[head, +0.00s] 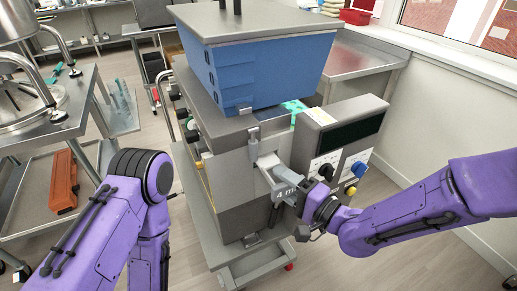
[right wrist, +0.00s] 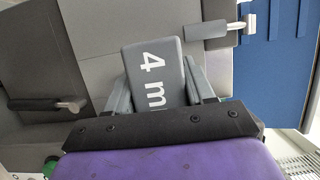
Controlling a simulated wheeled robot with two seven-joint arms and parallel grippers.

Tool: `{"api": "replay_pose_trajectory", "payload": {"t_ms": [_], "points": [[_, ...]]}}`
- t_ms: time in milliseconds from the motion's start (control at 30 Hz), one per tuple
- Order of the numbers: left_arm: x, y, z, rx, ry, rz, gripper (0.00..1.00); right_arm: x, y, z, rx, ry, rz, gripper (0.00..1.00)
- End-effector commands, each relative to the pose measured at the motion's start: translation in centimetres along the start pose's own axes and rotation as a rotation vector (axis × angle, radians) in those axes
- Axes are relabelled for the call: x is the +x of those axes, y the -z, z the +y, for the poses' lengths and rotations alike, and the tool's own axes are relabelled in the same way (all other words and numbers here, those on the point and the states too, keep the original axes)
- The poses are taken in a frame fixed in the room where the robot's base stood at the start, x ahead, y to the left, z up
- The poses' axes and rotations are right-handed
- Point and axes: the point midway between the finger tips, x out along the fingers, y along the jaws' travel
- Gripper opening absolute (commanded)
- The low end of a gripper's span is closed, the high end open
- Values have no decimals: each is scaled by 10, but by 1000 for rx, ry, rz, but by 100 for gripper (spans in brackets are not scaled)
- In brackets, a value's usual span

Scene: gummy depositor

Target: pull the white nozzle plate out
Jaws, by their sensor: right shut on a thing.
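The white nozzle plate (head: 267,162) shows as a short pale strip at the front of the depositor (head: 232,168). Its grey end block (head: 284,189) bears the marking "4 m", which also reads on the block in the right wrist view (right wrist: 155,75). My right gripper (head: 298,191) is shut on this block, with one finger on each side of it in the right wrist view (right wrist: 165,82). The rest of the plate is hidden inside the machine or behind the block. My left arm is at the lower left, and its gripper is out of view.
A blue hopper (head: 265,72) sits on top of the depositor. Latches (head: 254,143) stick out near the plate.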

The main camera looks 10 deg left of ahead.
Motion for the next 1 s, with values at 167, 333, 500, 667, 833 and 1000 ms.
{"api": "replay_pose_trajectory", "payload": {"t_ms": [167,333,500,667,833,1000], "points": [[-1,0,0,0,0,0,43,-8,-3,0,1,-1,-1,5],[-2,1,0,0,0,0,43,-15,-6,0,1,0,0,5],[-2,1,0,0,0,0,43,-22,-8,0,0,-1,-1,5],[-3,1,0,0,0,0,43,-29,-11,0,1,-2,-1,5],[-3,1,0,0,0,0,43,-36,-14,0,2,-2,0,5],[-4,2,0,0,0,0,43,-44,-16,0,1,-2,-1,5]]}}
